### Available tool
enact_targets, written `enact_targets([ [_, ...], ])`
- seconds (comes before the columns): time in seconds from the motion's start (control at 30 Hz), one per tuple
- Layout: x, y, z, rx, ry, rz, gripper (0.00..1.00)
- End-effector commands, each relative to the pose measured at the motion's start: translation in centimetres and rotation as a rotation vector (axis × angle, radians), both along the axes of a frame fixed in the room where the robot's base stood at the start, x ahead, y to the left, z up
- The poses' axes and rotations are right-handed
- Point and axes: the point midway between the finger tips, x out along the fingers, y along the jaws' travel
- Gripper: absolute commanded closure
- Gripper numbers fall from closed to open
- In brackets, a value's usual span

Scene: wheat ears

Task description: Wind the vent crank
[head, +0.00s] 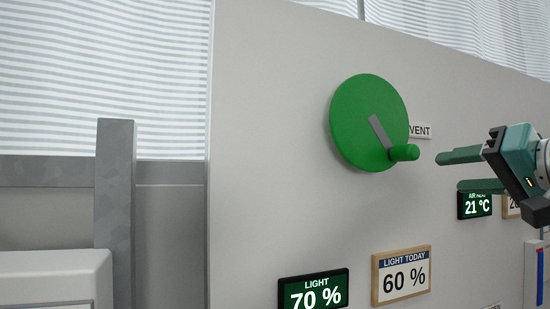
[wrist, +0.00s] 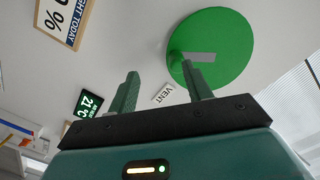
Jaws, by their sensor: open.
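The vent crank is a green disc (head: 352,112) on the pale wall panel, with a grey bar (head: 380,132) and a green knob (head: 404,153) sticking out at its lower right. A VENT label (head: 420,131) is beside it. My gripper (head: 462,171) is to the right of the knob, its two green fingers apart and pointing left, with nothing between them. In the wrist view the disc (wrist: 211,50) is beyond the fingers of my gripper (wrist: 162,88), and one fingertip overlaps it in the picture. The knob is partly hidden there. I see no contact with the knob.
Below the crank are a LIGHT 70 % display (head: 314,290), a LIGHT TODAY 60 % sign (head: 402,276) and an AIR 21 °C display (head: 475,204). A grey post (head: 115,215) stands left of the panel (head: 265,150). The panel around the disc's left side is bare.

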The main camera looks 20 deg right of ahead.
Motion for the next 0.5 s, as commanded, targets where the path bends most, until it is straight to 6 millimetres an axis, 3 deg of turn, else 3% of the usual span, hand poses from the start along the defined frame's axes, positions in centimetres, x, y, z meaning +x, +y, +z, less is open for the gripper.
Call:
enact_targets([
  [0.1,-2.1,-0.4,2.7,-0.019,-0.044,-0.022,0.5],
  [0.23,-2.6,-0.3,3.7,-0.026,-0.061,-0.024,0.5],
  [0.37,-1.5,-0.4,3.7,-0.025,-0.061,-0.021,0.5],
  [0.5,0.7,-0.4,3.6,-0.025,-0.061,-0.021,0.5],
])
